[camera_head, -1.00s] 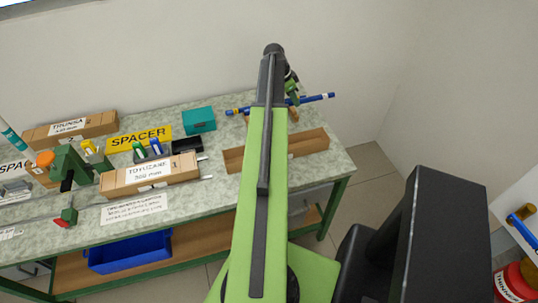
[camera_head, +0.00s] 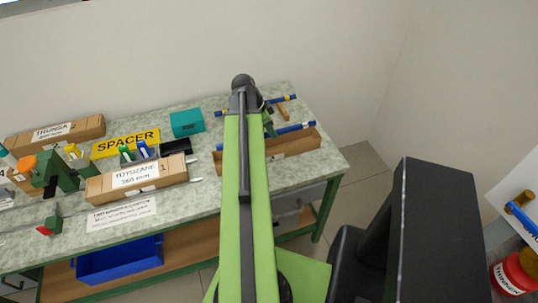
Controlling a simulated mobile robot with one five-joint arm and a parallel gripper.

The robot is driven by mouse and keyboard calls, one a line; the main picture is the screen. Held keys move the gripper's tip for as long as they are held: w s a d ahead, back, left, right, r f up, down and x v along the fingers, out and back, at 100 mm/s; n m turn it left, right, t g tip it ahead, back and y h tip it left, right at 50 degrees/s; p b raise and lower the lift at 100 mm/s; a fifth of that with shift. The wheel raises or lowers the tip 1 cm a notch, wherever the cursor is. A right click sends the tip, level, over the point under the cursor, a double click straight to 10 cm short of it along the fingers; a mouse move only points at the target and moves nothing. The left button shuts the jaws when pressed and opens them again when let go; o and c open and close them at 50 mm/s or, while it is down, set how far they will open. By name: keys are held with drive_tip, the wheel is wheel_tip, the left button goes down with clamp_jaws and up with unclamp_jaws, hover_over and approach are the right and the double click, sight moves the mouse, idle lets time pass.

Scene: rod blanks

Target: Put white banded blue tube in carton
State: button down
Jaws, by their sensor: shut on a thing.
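A blue tube (camera_head: 290,131) with a white band near its right end is held by my gripper (camera_head: 270,131). The gripper is shut on it, though my arm hides most of the jaws. The tube runs left to right, its right end slightly higher in the picture. It appears over the back part of the open brown carton (camera_head: 291,148), roughly parallel to it. My arm covers the carton's middle-left part, and I cannot tell whether the tube touches it.
Another blue tube (camera_head: 281,99) lies behind, by a wooden rest (camera_head: 282,112). Left stand a teal box (camera_head: 187,123), a black tray (camera_head: 175,147), a labelled closed box (camera_head: 137,179) and a yellow SPACER sign (camera_head: 125,144). A blue bin (camera_head: 120,260) is on the lower shelf.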

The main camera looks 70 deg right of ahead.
wheel_tip(320, 180, down, 10)
drive_tip(key=b, duration=0.9)
drive_tip(key=shift+f+b, duration=0.1)
drive_tip(key=shift+b, duration=0.2)
drive_tip(key=shift+r, duration=0.25)
drive_tip(key=shift+f, duration=0.2)
drive_tip(key=c, duration=1.5)
unclamp_jaws()
drive_tip(key=shift+r, duration=0.15)
drive_tip(key=shift+r+p, duration=0.25)
drive_tip(key=shift+p, duration=0.2)
drive_tip(key=p+v, duration=1.1)
drive_tip(key=v, duration=0.1)
drive_tip(key=shift+s+d, duration=0.1)
drive_tip(key=shift+f, duration=0.15)
